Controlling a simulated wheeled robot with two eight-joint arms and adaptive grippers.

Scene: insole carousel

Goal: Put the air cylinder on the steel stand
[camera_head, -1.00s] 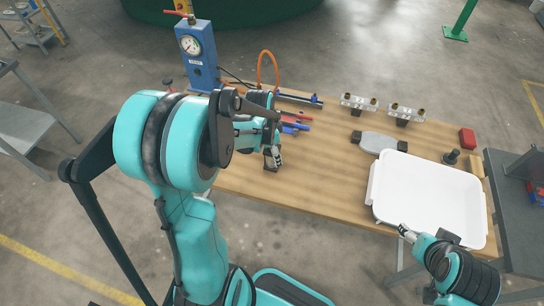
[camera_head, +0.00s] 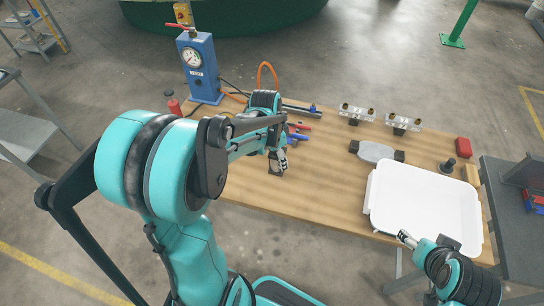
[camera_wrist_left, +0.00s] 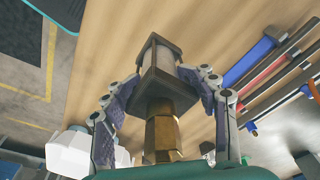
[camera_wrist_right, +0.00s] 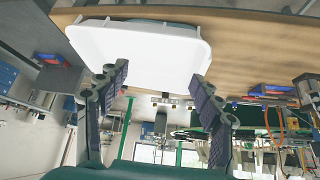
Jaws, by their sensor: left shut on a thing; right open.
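The air cylinder (camera_wrist_left: 168,85) has dark square end caps, a pale barrel and a brass-coloured end. My left gripper (camera_head: 278,163) is shut on it; in the left wrist view the fingers (camera_wrist_left: 158,80) press its sides. In the head view the cylinder is a small dark piece at the fingertips, mostly hidden, over bare wood; whether it touches the table is unclear. I cannot tell for sure which thing is the steel stand; two bright metal brackets (camera_head: 357,112) (camera_head: 403,121) stand at the back right. My right gripper (camera_head: 406,239) is open and empty by the tray's near left corner.
A white tray (camera_head: 425,208) covers the right of the wooden table (camera_head: 322,190). Behind it lie a grey oval piece with dark ends (camera_head: 376,152), a dark post (camera_head: 448,165) and a red box (camera_head: 463,147). Tools (camera_head: 298,132) and a blue gauge box (camera_head: 199,75) are left.

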